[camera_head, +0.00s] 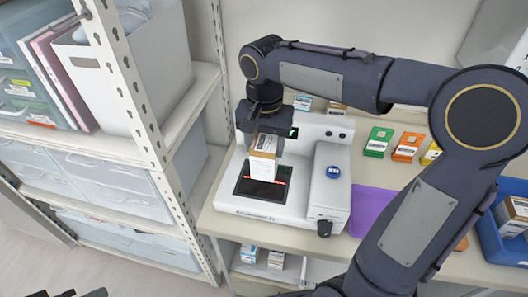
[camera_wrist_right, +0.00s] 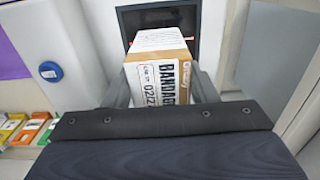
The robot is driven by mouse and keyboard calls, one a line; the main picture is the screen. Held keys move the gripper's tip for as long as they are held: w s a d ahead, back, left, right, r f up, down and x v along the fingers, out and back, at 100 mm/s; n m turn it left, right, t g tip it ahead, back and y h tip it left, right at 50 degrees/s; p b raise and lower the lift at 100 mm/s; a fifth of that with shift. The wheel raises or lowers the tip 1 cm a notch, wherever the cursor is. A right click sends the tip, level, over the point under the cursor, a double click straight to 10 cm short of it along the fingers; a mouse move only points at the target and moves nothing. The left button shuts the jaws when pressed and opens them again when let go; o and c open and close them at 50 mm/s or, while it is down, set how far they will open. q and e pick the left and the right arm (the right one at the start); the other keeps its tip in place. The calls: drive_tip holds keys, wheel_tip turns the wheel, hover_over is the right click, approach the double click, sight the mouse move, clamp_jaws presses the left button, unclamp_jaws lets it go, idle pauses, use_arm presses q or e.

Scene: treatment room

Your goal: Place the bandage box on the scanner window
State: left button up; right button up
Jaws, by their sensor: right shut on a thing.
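The bandage box (camera_head: 263,157) is white and tan with printed labels. My right gripper (camera_head: 266,146) is shut on it and holds it upright over the scanner. In the right wrist view the box (camera_wrist_right: 160,62) sits between the two fingers of the gripper (camera_wrist_right: 162,85), with "BANDAGE" lettering partly visible. The scanner (camera_head: 328,178) is a white machine with a dark scanner window (camera_head: 262,194) crossed by a red line. The window also shows behind the box in the right wrist view (camera_wrist_right: 190,18). Whether the box touches the window is hard to tell.
A blue round button (camera_head: 333,172) is on the scanner's right part. Green (camera_head: 378,142), orange (camera_head: 407,146) and yellow boxes stand at the back right. A purple mat (camera_head: 372,208) and a blue bin (camera_head: 510,235) lie right. A metal shelf (camera_head: 150,110) stands close on the left.

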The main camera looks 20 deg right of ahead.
drive_tip(key=shift+w+f, duration=0.15)
drive_tip(key=shift+f, duration=1.5)
drive_tip(key=shift+f, duration=0.15)
drive_tip(key=shift+f+b, duration=0.15)
drive_tip(key=shift+b, duration=0.15)
drive_tip(key=o, duration=1)
wheel_tip(320, 180, up, 13)
drive_tip(key=shift+f+p, duration=0.2)
drive_tip(key=shift+p, duration=0.45)
